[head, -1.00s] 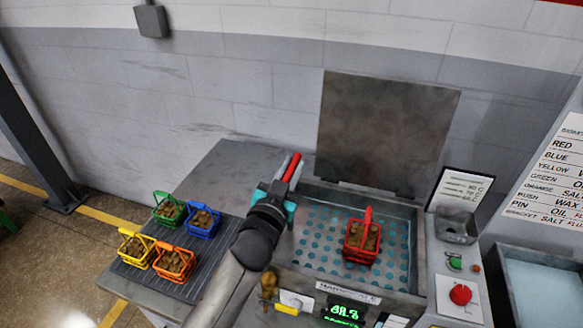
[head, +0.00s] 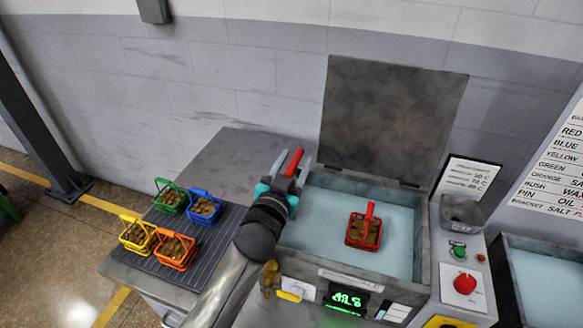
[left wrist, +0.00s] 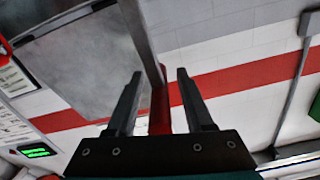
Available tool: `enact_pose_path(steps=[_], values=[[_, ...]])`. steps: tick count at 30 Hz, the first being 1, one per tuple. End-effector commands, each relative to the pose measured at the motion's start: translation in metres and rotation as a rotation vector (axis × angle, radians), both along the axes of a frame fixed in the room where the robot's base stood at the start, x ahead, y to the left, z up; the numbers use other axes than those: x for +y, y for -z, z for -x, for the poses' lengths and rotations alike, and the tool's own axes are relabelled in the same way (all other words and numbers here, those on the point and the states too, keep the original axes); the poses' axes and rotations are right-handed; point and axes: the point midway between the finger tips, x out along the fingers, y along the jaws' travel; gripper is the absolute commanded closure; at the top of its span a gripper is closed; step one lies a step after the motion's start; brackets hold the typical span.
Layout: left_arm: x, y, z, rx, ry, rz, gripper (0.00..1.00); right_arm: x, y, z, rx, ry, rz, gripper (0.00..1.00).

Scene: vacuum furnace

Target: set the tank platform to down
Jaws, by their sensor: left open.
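The tank (head: 300,195) stands open, filled with smooth pale-blue liquid (head: 325,230). No perforated platform shows; the liquid hides it. A red basket (head: 362,233) of brown parts sits in the liquid, its handle and upper part showing. My left gripper (head: 294,168) is at the tank's back left corner, with a red-handled lever (head: 293,160) between its fingers. In the left wrist view the red handle (left wrist: 159,112) stands between the open fingers (left wrist: 157,98), with gaps on both sides. My right gripper is not in view.
A raised lid (head: 385,120) stands behind the tank. Green, blue, yellow and orange baskets (head: 173,250) stand on a ribbed mat (head: 208,252) at left. A red button (head: 465,284) and green display (head: 347,300) are at right and front. Another tank (head: 545,285) stands far right.

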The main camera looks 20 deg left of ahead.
Motion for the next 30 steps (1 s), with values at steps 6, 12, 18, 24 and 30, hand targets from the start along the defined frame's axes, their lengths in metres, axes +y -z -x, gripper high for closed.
enact_pose_path(steps=[6,12,18,24,30], values=[[0.001,0.001,0.016,0.001,0.000,0.000,0.48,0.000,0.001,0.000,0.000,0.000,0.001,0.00],[0.002,0.002,0.048,0.002,0.000,0.000,0.48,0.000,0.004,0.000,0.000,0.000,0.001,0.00],[0.003,0.002,0.080,0.003,-0.001,0.000,0.48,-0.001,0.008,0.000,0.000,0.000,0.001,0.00],[0.004,0.002,0.112,0.004,-0.001,0.002,0.48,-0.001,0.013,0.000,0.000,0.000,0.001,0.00],[0.005,0.002,0.137,0.004,-0.001,0.001,0.48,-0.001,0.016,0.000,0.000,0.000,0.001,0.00]])
